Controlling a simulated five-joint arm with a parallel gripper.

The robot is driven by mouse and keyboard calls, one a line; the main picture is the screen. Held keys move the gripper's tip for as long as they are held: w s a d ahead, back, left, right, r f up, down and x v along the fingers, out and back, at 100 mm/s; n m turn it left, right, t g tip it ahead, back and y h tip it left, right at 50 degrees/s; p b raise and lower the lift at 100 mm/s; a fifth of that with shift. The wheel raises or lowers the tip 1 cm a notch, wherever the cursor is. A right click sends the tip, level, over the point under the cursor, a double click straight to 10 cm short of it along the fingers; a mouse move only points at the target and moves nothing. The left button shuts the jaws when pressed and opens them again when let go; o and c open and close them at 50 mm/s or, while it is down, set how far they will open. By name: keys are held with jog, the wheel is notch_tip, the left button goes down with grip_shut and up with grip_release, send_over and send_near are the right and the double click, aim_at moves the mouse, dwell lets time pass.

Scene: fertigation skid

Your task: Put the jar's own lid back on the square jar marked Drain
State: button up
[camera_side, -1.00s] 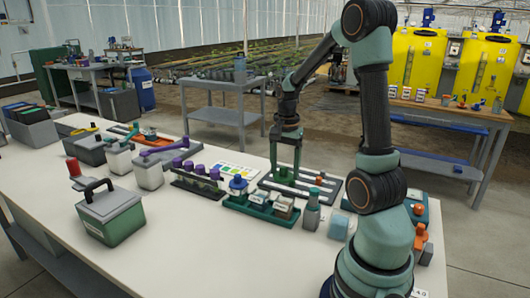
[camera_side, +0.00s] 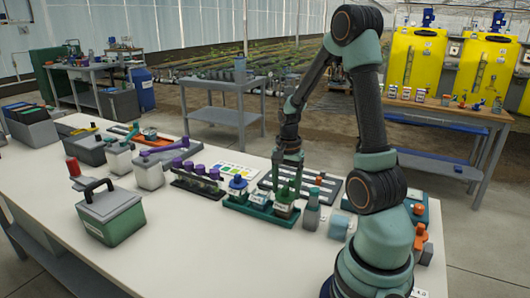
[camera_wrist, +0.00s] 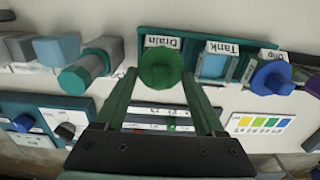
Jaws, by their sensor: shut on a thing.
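My gripper (camera_side: 284,192) points down over the tray's right end. In the wrist view its fingers (camera_wrist: 159,74) are closed on a round dark green lid (camera_wrist: 161,69). The square jar marked Drain (camera_side: 283,212) stands in a green tray (camera_side: 235,207); its label (camera_wrist: 162,41) shows just beyond the lid in the wrist view. The lid hides most of the jar's top. Whether the lid touches the rim or hovers just above it, I cannot tell.
Beside it stand the Tank jar (camera_wrist: 214,64), with no lid seen, and the Drip jar with a blue lid (camera_wrist: 272,77). A grey-green bottle (camera_side: 312,212) stands close on the right. A dark slotted board (camera_side: 325,190) lies behind.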

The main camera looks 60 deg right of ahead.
jog(key=shift+f, duration=0.1)
jog(key=o, duration=1.3)
jog(key=shift+r, duration=3.55)
jog(key=a+r+n+t, duration=0.2)
jog(key=a+r+n, duration=0.1)
jog(key=a+n, duration=0.3)
jog(key=w+a+r+n+t, duration=0.1)
jog(key=a+r+n, duration=0.3)
jog(key=a, duration=0.5)
jog(key=a+r+n+t, duration=0.2)
jog(key=a+r+n, duration=0.1)
jog(key=a+n, duration=0.4)
jog(key=shift+w+a+r+n+t, duration=0.25)
jog(key=shift+a+n+t, duration=0.1)
jog(key=shift+n, duration=0.15)
